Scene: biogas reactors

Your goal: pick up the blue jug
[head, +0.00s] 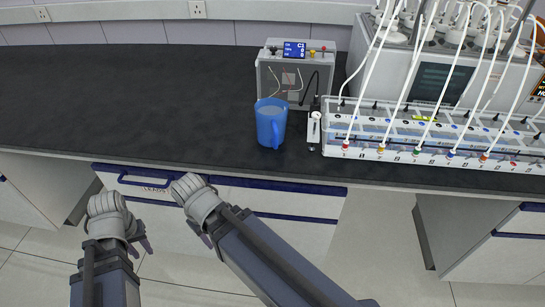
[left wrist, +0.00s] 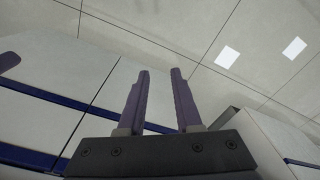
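The blue jug (head: 266,128) stands upright on the dark bench top, near its front edge, with its handle towards me and pale contents showing inside. My left gripper (head: 143,243) is low in front of the drawers, well to the left of the jug and below the bench top. In the left wrist view its two fingers (left wrist: 160,74) are apart with nothing between them. My right gripper (head: 200,236) is also below the bench top, left of the jug; its fingers are mostly hidden behind its wrist. The jug is not in the left wrist view.
A clear-sided control box (head: 294,78) with a small display stands behind the jug. A rack (head: 430,150) with tubes and coloured fittings stands to its right. The bench top (head: 130,90) left of the jug is clear. Drawers (head: 290,203) with blue trim are below.

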